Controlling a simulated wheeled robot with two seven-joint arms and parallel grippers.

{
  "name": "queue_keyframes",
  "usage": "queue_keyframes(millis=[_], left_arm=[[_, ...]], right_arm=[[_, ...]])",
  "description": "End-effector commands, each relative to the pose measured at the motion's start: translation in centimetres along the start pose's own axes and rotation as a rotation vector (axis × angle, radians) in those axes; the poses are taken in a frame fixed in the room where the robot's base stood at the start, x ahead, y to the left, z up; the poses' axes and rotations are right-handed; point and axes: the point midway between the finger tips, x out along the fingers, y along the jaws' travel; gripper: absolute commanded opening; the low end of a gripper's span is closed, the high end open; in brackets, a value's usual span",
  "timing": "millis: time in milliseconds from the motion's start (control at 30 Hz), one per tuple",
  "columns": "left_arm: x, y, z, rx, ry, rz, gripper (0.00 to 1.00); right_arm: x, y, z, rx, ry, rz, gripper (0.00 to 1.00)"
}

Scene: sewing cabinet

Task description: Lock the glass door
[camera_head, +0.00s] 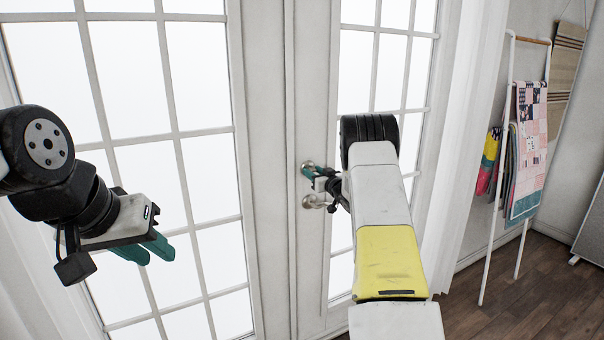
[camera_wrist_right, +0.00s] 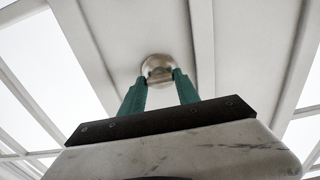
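The glass door (camera_head: 312,100) is white-framed with several panes, and its leaves meet upright at the middle of the head view. Two round metal fittings sit on the door's edge: an upper one (camera_head: 307,164) and a lower knob (camera_head: 312,202). My right gripper (camera_head: 308,172) is at the upper fitting. In the right wrist view its teal fingertips (camera_wrist_right: 159,80) are apart, one at each side of a round metal fitting (camera_wrist_right: 157,66). Whether they press on it cannot be told. My left gripper (camera_head: 146,252) is empty, fingers slightly apart, before the left panes.
A white ladder rack (camera_head: 492,250) with a patchwork quilt (camera_head: 530,145) and other cloths stands at the right by the wall. A white curtain (camera_head: 455,150) hangs beside the door. The wooden floor (camera_head: 545,295) at the lower right is clear.

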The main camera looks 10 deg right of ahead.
Motion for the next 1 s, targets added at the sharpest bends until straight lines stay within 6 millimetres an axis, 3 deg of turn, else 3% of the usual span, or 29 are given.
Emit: queue_keyframes(millis=[33,167,567,1000], left_arm=[[0.0,0.0,0.0,0.0,0.0,0.0,0.29],[0.0,0.0,0.0,0.0,0.0,0.0,0.29],[0.0,0.0,0.0,0.0,0.0,0.0,0.29],[0.0,0.0,0.0,0.0,0.0,0.0,0.29]], right_arm=[[-0.01,-0.01,0.0,0.0,0.0,0.0,0.23],[-0.01,-0.01,0.0,0.0,0.0,0.0,0.0],[-0.03,-0.03,0.01,-0.082,0.0,0.0,0.0],[-0.04,-0.1,0.06,-0.451,-0.001,0.0,0.0]])
